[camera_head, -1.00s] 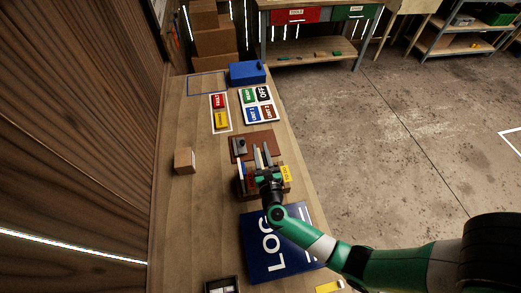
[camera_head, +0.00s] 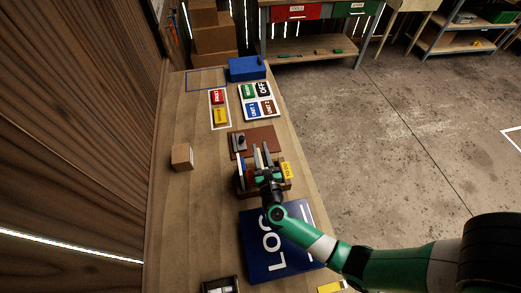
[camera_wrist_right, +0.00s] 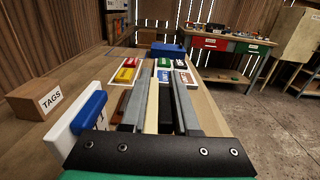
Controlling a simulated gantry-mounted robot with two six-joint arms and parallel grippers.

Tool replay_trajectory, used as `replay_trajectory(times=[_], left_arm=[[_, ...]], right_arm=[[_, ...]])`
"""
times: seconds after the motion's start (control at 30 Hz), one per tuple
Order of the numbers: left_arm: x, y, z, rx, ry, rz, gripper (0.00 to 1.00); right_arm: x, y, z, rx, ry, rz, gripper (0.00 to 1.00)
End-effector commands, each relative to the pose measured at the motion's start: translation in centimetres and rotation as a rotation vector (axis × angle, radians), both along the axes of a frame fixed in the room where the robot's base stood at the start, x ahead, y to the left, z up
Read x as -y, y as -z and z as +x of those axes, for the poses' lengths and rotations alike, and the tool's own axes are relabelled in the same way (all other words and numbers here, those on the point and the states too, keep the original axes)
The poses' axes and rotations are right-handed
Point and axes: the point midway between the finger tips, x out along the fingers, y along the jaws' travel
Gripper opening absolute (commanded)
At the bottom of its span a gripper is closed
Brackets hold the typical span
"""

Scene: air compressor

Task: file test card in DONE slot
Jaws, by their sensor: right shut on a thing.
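My right gripper (camera_head: 264,163) is over the wooden card rack (camera_head: 282,187), which has a yellow label at its right end. It is shut on a thin cream-edged card (camera_wrist_right: 151,112), seen edge-on between the grey fingers in the right wrist view. The card's face and lower edge are hidden, so I cannot tell how deep it sits in a slot. A white card with a blue part (camera_wrist_right: 72,128) stands left of the gripper, apart from the fingers. The rack's lettering is too small to read surely. My left gripper is not in view.
A TAGS block (camera_head: 181,157) stands left of the rack. A brown board (camera_head: 262,139) with a grey part lies behind. Further back are coloured tags (camera_head: 219,106), a sign panel (camera_head: 258,103) and a blue box (camera_head: 247,68). A blue LOG board (camera_head: 262,245) lies in front.

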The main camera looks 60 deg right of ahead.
Motion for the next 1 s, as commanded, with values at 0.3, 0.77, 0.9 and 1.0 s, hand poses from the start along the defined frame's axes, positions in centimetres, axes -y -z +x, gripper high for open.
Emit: replay_trajectory(times=[0.3,0.77,0.9,1.0], left_arm=[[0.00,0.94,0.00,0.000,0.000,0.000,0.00],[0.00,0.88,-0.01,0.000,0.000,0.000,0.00],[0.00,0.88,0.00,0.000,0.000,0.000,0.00],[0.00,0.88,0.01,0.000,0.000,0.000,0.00]], right_arm=[[0.00,0.93,0.00,0.000,0.000,0.000,0.00],[0.00,0.87,0.00,0.000,0.000,0.000,0.64],[0.00,0.88,0.00,0.000,0.000,0.000,0.64],[-0.02,0.89,-0.02,0.000,0.000,0.000,0.64]])
